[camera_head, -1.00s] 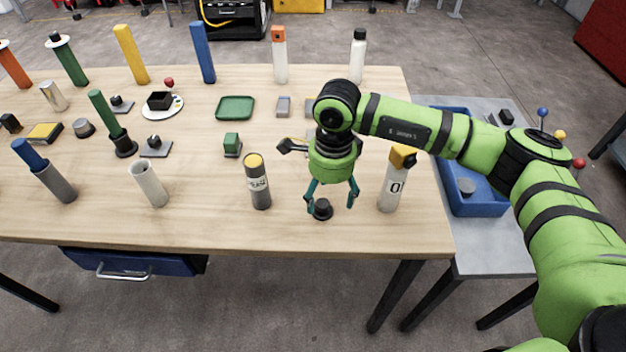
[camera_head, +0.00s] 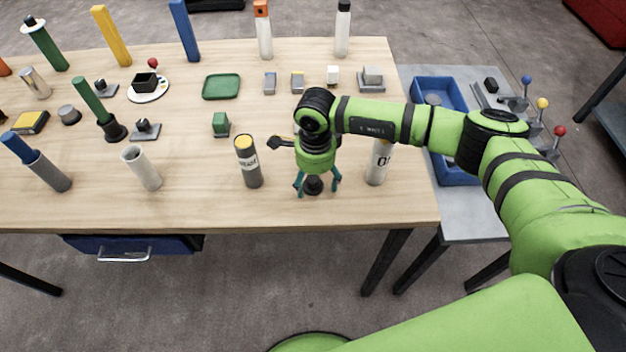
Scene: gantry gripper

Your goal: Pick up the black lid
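The small black lid (camera_head: 313,187) is on the wooden table near its front edge, between a dark grey bottle and a white bottle. My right gripper (camera_head: 317,188) points down over it, with its teal fingers spread on either side of the lid. A gap shows between the fingers and the lid, most clearly on the right. The gripper's body hides the space just behind the lid. My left gripper is not in view.
The yellow-topped grey bottle (camera_head: 248,162) stands just left of the gripper. A white labelled bottle (camera_head: 377,165) stands to its right, its top hidden by my arm. A blue bin (camera_head: 456,178) is on the grey side table (camera_head: 480,217).

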